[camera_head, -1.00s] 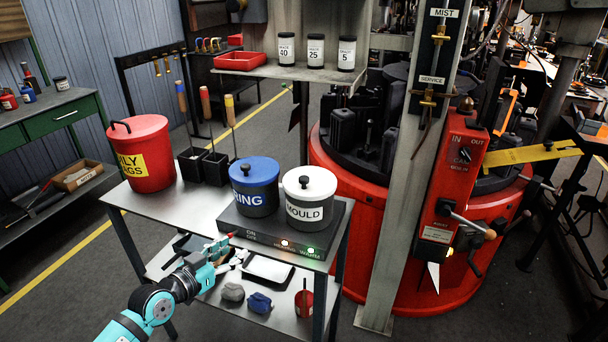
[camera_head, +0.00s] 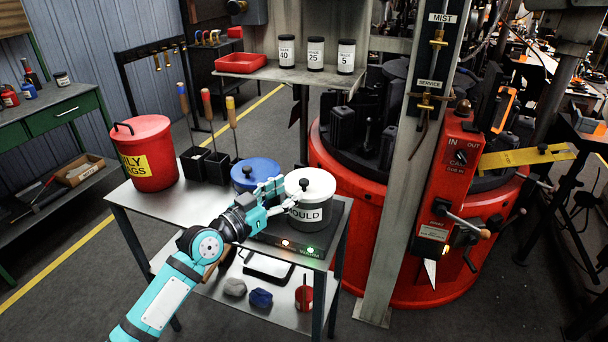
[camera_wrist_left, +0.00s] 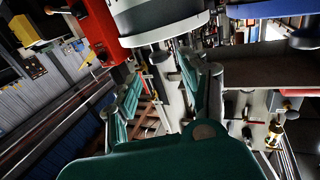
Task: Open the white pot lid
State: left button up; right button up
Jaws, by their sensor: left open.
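The white pot (camera_head: 312,216) with a MOULD label stands on the dark heater box (camera_head: 327,238). Its white lid (camera_head: 320,181) is on, with a black knob on top. My left gripper (camera_head: 283,194) is open and empty at the left side of the white pot, close to the lid's edge and in front of the blue-lidded pot. I cannot tell whether it touches the pot. In the left wrist view its two teal fingers (camera_wrist_left: 163,95) are apart, with a pale round body above them, cut by the frame. My right gripper is not in view.
The blue-lidded pot (camera_head: 249,171) is close left of the white pot, partly hidden by my left gripper. A red bin (camera_head: 145,140) and dark tool holders (camera_head: 217,168) stand on the same table (camera_head: 180,205). A shelf (camera_head: 270,72) with small jars hangs behind. The red machine is at right.

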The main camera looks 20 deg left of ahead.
aim_at(301, 185)
pick_arm(q)
jog(key=p+x, duration=0.1)
jog(key=x, duration=0.5)
jog(key=shift+w+d, duration=0.1)
jog(key=shift+w, duration=0.1)
jog(key=c, duration=0.9)
grip_shut()
jog(key=shift+w+d+f, duration=0.15)
jog(key=shift+w+f, duration=0.05)
jog(key=shift+f, duration=0.15)
